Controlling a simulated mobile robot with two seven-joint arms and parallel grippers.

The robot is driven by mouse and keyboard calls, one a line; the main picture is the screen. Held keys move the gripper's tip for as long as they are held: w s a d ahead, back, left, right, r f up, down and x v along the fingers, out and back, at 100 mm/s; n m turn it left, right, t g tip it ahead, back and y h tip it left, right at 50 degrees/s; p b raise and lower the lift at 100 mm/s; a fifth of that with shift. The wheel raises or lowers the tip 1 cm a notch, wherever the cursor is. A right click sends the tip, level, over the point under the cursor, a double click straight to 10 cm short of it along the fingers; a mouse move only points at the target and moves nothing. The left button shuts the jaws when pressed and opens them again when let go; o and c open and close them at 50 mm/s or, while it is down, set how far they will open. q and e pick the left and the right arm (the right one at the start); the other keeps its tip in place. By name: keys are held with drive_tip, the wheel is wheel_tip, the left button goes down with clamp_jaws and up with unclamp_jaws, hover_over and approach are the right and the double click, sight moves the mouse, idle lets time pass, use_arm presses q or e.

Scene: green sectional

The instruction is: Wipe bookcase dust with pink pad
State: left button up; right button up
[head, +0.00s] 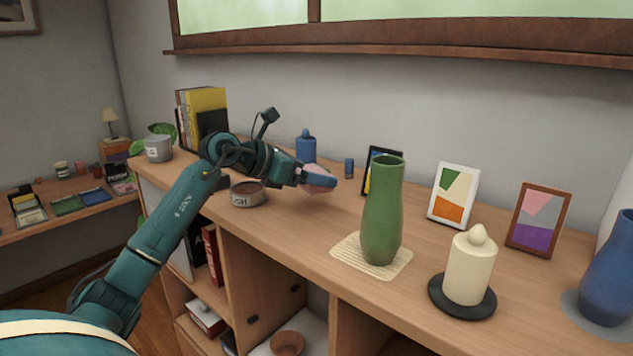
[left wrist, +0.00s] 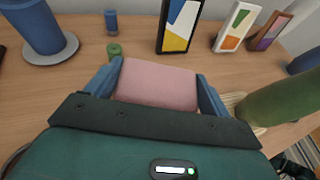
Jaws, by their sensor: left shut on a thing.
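My left gripper (head: 319,180) is above the light wood top of the bookcase (head: 290,222), between the round tin and the green vase. It is shut on the pink pad (head: 317,189). In the left wrist view the pink pad (left wrist: 157,84) sits between the two blue fingers, with its broad face showing. I cannot tell whether the pad touches the wood. No dust can be made out clearly on the bookcase top. My right gripper is not in view.
A green vase (head: 382,212) on a woven mat, a cream candle (head: 470,266) and picture frames (head: 453,195) stand to the right. A round tin (head: 248,194) is left of the gripper.

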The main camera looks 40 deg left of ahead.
use_arm(q)
drive_tip(key=shift+r, duration=1.35)
